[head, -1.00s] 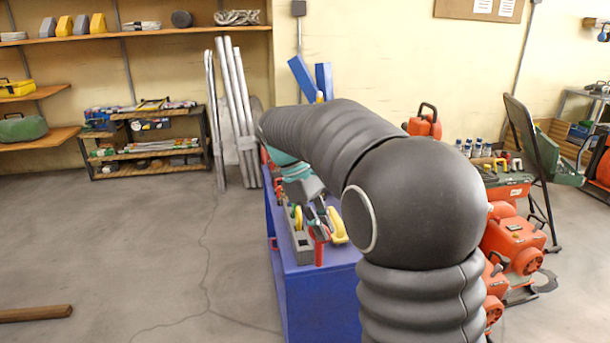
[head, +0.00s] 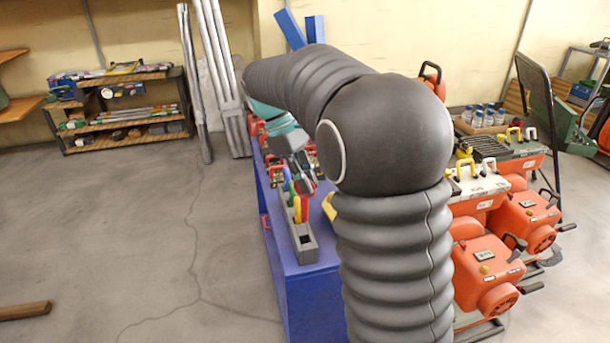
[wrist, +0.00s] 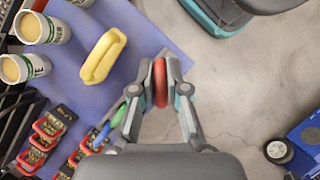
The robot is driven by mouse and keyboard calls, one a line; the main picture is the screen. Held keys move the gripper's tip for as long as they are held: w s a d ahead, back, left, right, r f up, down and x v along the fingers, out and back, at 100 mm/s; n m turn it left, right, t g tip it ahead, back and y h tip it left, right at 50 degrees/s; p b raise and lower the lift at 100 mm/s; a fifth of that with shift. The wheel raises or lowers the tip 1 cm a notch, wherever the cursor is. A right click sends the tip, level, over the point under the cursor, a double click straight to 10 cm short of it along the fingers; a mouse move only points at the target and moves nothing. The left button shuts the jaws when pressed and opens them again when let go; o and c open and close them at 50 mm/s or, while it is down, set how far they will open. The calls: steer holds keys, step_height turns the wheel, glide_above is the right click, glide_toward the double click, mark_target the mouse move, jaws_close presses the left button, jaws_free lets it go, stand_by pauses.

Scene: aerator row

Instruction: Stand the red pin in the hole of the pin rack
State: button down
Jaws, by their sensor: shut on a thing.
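My gripper (head: 306,188) is shut on the red pin (head: 304,208). In the wrist view the gripper (wrist: 160,88) pinches the red pin (wrist: 160,82) between its fingertips. In the head view the pin hangs upright over or in the grey pin rack (head: 304,250). Its lower end meets the rack in the picture, and I cannot tell whether it is in a hole. A dark opening shows in the rack's near end. A yellow pin (head: 297,210) and a blue pin (head: 291,191) stand behind the red one. A green pin (wrist: 120,114) shows in the wrist view.
The rack stands along the left edge of the blue table (head: 312,300). A yellow handle-shaped piece (wrist: 103,56) lies on the table, with cups (wrist: 38,28) and red clamp-like items (wrist: 45,128) nearby. Orange machines (head: 490,265) stand at right.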

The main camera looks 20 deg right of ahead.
mark_target(307, 218)
steer(key=shift+f, duration=1.95)
steer(key=shift+f+b, duration=0.6)
steer(key=shift+b, duration=0.25)
steer(key=shift+r, duration=0.15)
steer(key=shift+s+p, duration=0.1)
steer(key=shift+p, duration=0.3)
steer(key=shift+f+b, duration=1.25)
steer(key=shift+f, duration=1.6)
steer(key=c, duration=1.1)
jaws_free()
steer(key=shift+r, duration=0.1)
